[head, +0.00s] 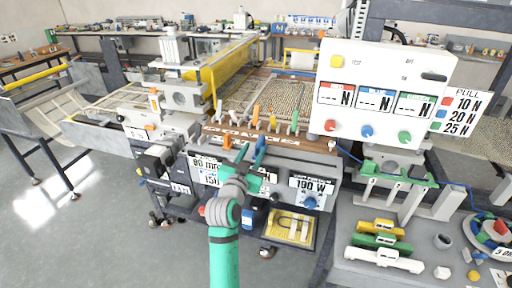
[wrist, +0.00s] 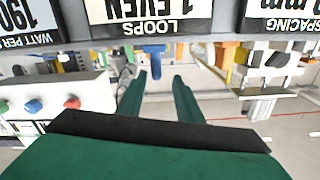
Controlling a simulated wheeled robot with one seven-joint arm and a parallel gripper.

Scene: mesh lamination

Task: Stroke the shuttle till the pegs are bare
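In the head view, several coloured pegs, orange, yellow and green (head: 273,122), stand in a row on the brown lettered board (head: 262,136) of the bench machine. My gripper (head: 251,153) is in front of this board, at the front panel. In the wrist view, its two dark green fingers (wrist: 160,97) are apart with nothing between their tips. A blue T-shaped piece (wrist: 154,49) is just beyond the fingertips, roughly in line with the gap; I cannot tell whether it is the shuttle. My gripper hides part of the front panel in the head view.
A white display box (head: 375,95) with three knobs stands right of the pegs. A grey table (head: 350,272) at lower right holds yellow, green and white pieces. A yellow tray (head: 289,228) sits below the panel. Open floor (head: 80,225) lies to the left.

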